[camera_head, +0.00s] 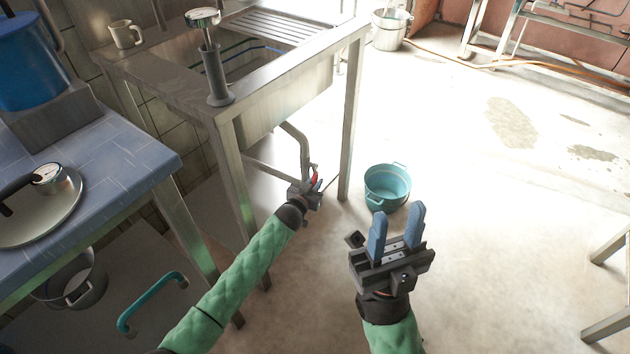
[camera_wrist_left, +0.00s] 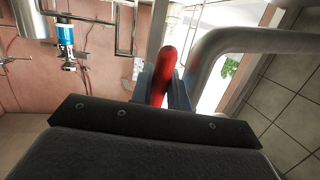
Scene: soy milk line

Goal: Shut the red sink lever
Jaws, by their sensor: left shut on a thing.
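The red sink lever (camera_head: 314,170) is on the drain pipe (camera_head: 297,138) under the metal sink. My left gripper (camera_head: 315,186) reaches in under the sink and is shut on the lever. In the left wrist view the red lever (camera_wrist_left: 163,78) stands between the two fingers (camera_wrist_left: 165,92), with the grey pipe (camera_wrist_left: 262,42) bending away on the right. The valve body behind the lever is mostly hidden. My right gripper (camera_head: 396,238) is open and empty, in front of the sink and above the floor.
A teal pot (camera_head: 386,187) stands on the floor right of the sink leg (camera_head: 351,120). A blue-tiled counter (camera_head: 95,160) is at the left, with a teal handle (camera_head: 150,300) below it. Open floor lies to the right.

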